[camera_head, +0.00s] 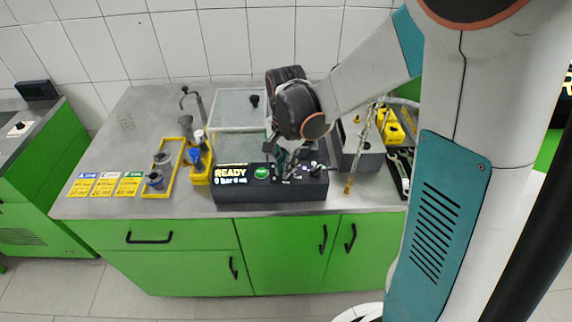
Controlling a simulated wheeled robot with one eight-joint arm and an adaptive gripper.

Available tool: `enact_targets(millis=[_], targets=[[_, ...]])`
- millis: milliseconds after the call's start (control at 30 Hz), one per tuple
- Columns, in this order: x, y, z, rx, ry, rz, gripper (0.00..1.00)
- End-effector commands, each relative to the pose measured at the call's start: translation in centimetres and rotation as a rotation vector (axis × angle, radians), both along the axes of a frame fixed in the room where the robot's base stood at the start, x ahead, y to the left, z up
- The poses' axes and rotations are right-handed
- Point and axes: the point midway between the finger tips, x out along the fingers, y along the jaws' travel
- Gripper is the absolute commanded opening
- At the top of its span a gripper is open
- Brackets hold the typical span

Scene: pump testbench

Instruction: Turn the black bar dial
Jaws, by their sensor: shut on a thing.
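A dark control box (270,193) stands at the front edge of the grey worktop. Its sloped top has a lit display (232,173) reading "READY" with "0 bar" below, a green round button (262,173) and small controls to the right. My gripper (284,168) reaches down from above onto the panel, just right of the green button. Its fingers are shut at the black bar dial, which they and the arm mostly hide. The dial's angle cannot be seen.
A yellow tray (163,183) with metal parts, yellow blocks (199,172) and label cards (106,185) lie to the left. A clear-lidded tank (225,112) stands behind. A grey box (358,154) and a black tool tray (400,168) are to the right.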

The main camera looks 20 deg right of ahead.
Motion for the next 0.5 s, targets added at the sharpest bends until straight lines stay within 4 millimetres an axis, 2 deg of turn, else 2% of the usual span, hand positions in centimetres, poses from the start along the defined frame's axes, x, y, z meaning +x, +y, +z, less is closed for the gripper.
enact_targets(millis=[500], targets=[[0.08, 0.01, 0.05, 0.0, -0.001, -0.042, 0.0]])
